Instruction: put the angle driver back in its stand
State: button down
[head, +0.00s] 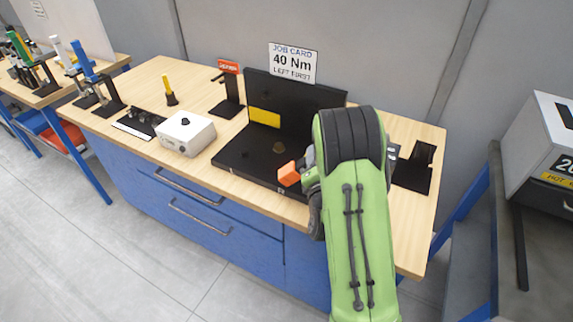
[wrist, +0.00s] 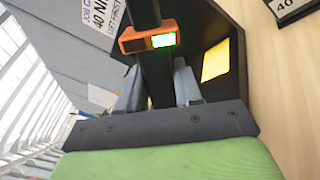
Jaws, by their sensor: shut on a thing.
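The angle driver shows in the wrist view as a dark shaft with an orange collar (wrist: 150,40) and a lit green display. My gripper (wrist: 158,88) has its two grey fingers on either side of the shaft and is shut on it. In the head view the driver's orange part (head: 289,174) sticks out left of my green arm, above the open black case; the rest is hidden by the arm. A black upright stand (head: 228,105) with a red-orange sign stands at the bench's back, left of the case, and looks empty. The sign's text is unclear.
The open black case (head: 240,160) has a yellow patch inside. Left of it are a white box (head: 185,133) and a yellow-handled tool (head: 169,88). A black holder (head: 415,165) stands right of my arm.

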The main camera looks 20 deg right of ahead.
jog(key=s+d+m+g+h+b, duration=0.25)
jog(key=s+d+m, duration=0.35)
jog(key=m, duration=0.5)
jog(key=s+d+r+m+g+h+b, duration=0.1)
jog(key=s+d+m+h+b, duration=0.2)
jog(key=d+m, duration=0.7)
jog(key=s+d+m+g+h+b, duration=0.1)
jog(key=s+d+m+h+b, duration=0.1)
jog(key=s+d+m, duration=0.65)
jog(key=w+d+m+p, duration=0.1)
jog(key=w+m+p, duration=0.2)
jog(key=w+p, duration=0.2)
jog(key=shift+w+d+r+p, duration=0.2)
jog(key=shift+w+d+p, duration=0.1)
jog(key=shift+w+d, duration=0.2)
jog(key=shift+d, duration=0.05)
